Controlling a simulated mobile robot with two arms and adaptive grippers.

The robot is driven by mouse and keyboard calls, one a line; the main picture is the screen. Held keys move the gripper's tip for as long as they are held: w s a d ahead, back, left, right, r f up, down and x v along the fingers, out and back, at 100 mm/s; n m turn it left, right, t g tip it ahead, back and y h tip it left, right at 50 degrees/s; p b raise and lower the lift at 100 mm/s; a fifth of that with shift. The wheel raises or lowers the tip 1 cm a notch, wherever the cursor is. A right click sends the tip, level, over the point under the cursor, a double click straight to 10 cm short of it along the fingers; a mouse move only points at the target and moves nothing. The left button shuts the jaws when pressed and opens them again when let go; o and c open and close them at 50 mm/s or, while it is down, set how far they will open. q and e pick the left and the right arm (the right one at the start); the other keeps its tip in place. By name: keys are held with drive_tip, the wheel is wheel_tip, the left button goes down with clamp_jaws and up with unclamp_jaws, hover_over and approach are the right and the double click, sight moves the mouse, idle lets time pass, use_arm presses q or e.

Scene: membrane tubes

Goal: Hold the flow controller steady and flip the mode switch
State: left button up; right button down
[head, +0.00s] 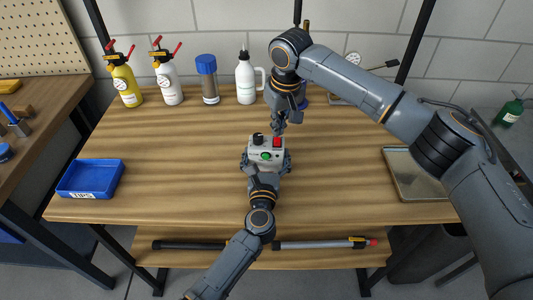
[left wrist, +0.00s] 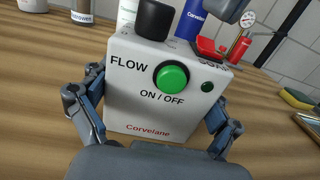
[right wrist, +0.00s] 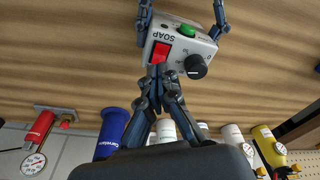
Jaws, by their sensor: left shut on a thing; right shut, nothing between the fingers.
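The flow controller (head: 262,147) is a pale grey box at the middle of the table. It has a green ON/OFF button (left wrist: 171,77), a black knob (right wrist: 190,67) and a red mode switch (right wrist: 161,54) beside the word SOAP. My left gripper (head: 267,164) is shut on the controller, one finger along each side; the left wrist view shows its front face upright between them. My right gripper (head: 279,127) is shut and empty, pointing down from behind. Its fingertips (right wrist: 159,75) are right at the red switch; I cannot tell if they touch it.
Several bottles stand along the back edge, including a yellow one (head: 125,87) and a white jug (head: 246,80). A blue bin (head: 100,192) is at the left and a metal tray (head: 423,198) at the right. The tabletop around the controller is clear.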

drive_tip(key=shift+f, duration=1.3)
idle(0.4)
drive_tip(key=shift+r, duration=3.55)
use_arm(q)
drive_tip(key=o, duration=1.1)
drive_tip(key=shift+o, duration=0.2)
